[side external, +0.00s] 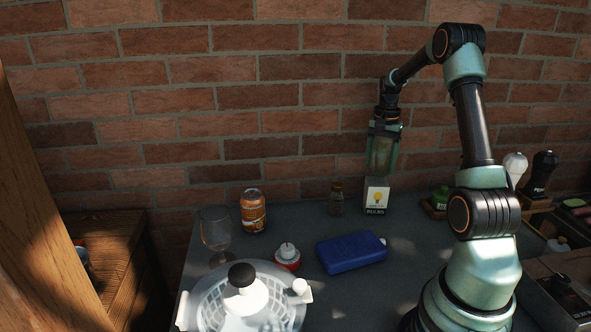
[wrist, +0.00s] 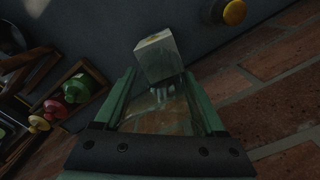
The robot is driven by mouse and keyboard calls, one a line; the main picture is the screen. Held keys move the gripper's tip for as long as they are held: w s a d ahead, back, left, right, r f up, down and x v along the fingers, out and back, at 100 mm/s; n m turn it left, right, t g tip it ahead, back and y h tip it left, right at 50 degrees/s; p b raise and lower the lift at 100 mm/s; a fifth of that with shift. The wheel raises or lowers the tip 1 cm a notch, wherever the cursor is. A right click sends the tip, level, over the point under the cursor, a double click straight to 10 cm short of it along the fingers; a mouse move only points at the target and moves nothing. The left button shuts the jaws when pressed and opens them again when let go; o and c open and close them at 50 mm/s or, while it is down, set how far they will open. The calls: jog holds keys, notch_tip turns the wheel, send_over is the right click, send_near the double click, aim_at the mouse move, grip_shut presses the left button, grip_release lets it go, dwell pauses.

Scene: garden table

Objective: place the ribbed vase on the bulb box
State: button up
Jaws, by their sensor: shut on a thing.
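The bulb box (side external: 376,197), white with a yellow bulb picture and dark lettering, stands on the table near the brick wall in the side view. It also shows past the fingertips in the wrist view (wrist: 154,55). My gripper (side external: 381,172) points down right above the box. It is shut on the ribbed vase (side external: 381,153), a glassy, brownish-green see-through piece between the green fingers. The vase also shows between the fingers in the wrist view (wrist: 165,112). Its lower end is close over the box top; I cannot tell whether they touch.
A small brown jar (side external: 337,197) stands just left of the box. A small tray (side external: 433,209) is to the right.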

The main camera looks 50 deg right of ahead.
jog(key=shift+f, duration=1.2)
jog(key=shift+f, duration=0.15)
jog(key=o, duration=1.5)
